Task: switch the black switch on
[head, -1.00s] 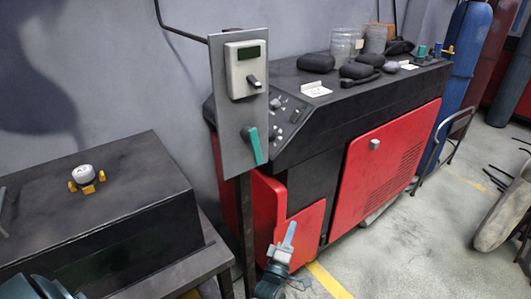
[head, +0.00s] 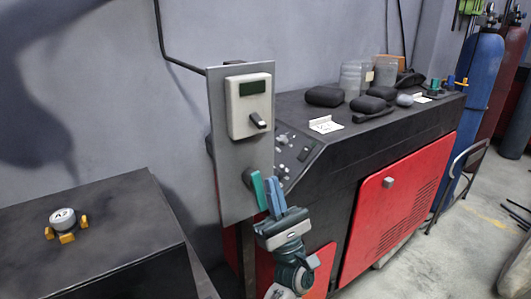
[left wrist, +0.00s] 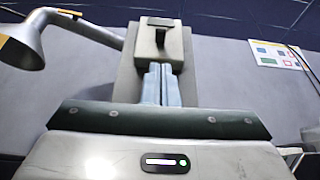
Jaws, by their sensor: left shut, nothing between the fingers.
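The black switch (head: 257,120) is a small dark lever on the lower front of a pale box (head: 249,92) with a dark green window. The box is fixed to an upright grey panel (head: 229,165). The lever slants down to the right. My left gripper (head: 274,189) has its blue fingers together and empty, pointing up, below the switch and apart from it in the head view. In the left wrist view the closed fingers (left wrist: 161,76) point up toward the underside of the box (left wrist: 160,50). My right gripper is in neither view.
A teal handle (head: 258,191) on the same panel shows just left of my fingers; I cannot tell whether they touch. A black and red machine (head: 395,205) stands behind to the right.

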